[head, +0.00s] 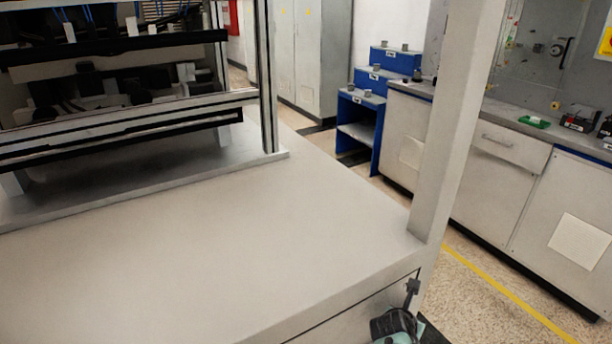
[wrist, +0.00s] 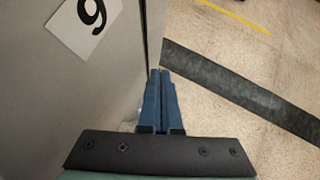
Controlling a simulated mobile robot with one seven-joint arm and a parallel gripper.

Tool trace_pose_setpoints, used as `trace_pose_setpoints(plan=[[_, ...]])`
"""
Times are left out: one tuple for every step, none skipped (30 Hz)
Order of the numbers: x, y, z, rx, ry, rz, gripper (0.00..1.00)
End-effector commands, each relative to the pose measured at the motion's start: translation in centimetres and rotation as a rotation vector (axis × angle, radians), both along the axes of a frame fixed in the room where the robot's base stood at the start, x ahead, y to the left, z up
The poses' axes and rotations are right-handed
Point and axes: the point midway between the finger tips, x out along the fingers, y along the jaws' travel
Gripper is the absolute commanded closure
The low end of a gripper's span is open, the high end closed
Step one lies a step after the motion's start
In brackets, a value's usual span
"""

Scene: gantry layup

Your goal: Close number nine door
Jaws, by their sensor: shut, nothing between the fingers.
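In the wrist view, a grey door panel (wrist: 65,95) fills the left side. It carries a white label (wrist: 86,27) with a black 9, tilted and cut off by the top edge. My gripper (wrist: 160,75) has its blue fingers together and empty, just right of the panel's edge; whether they touch it I cannot tell. In the head view, my gripper (head: 412,288) is low at the right front corner of the grey cabinet (head: 230,245), beside a seam under its top. The cabinet's front is mostly out of sight, so how far the door stands open is unclear.
A grey upright post (head: 460,115) rises at the cabinet's corner. Speckled floor with a yellow line (head: 510,295) lies between it and a grey counter (head: 510,190) at right. A blue stepped stand (head: 362,125) is behind. A dark floor strip (wrist: 245,98) crosses the wrist view.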

Motion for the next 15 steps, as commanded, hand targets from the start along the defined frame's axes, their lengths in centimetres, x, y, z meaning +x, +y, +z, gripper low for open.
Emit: trace_pose_setpoints(plan=[[0.37, 0.21, -0.24, -0.001, -0.001, 0.000, 1.00], [0.51, 0.26, -0.18, -0.001, -0.001, 0.000, 1.00], [0.65, 0.33, -0.13, -0.001, -0.001, -0.001, 1.00], [0.72, 0.39, -0.13, -0.001, 0.000, -0.002, 1.00], [0.78, 0.44, -0.12, -0.001, 0.000, -0.002, 1.00], [0.86, 0.51, -0.08, -0.001, 0.000, -0.002, 1.00], [0.92, 0.56, -0.04, 0.000, 0.000, -0.003, 1.00], [0.97, 0.60, 0.00, 0.001, 0.000, -0.002, 1.00], [1.03, 0.65, 0.05, 0.000, -0.001, -0.002, 1.00], [1.06, 0.67, 0.09, 0.001, -0.002, -0.001, 1.00], [1.09, 0.70, 0.13, 0.000, -0.002, -0.001, 1.00], [1.11, 0.72, 0.16, 0.000, -0.002, 0.000, 1.00], [1.14, 0.74, 0.20, 0.000, -0.004, 0.001, 1.00], [1.16, 0.77, 0.22, 0.000, -0.004, 0.001, 1.00], [1.19, 0.79, 0.25, 0.000, -0.005, 0.001, 1.00]])
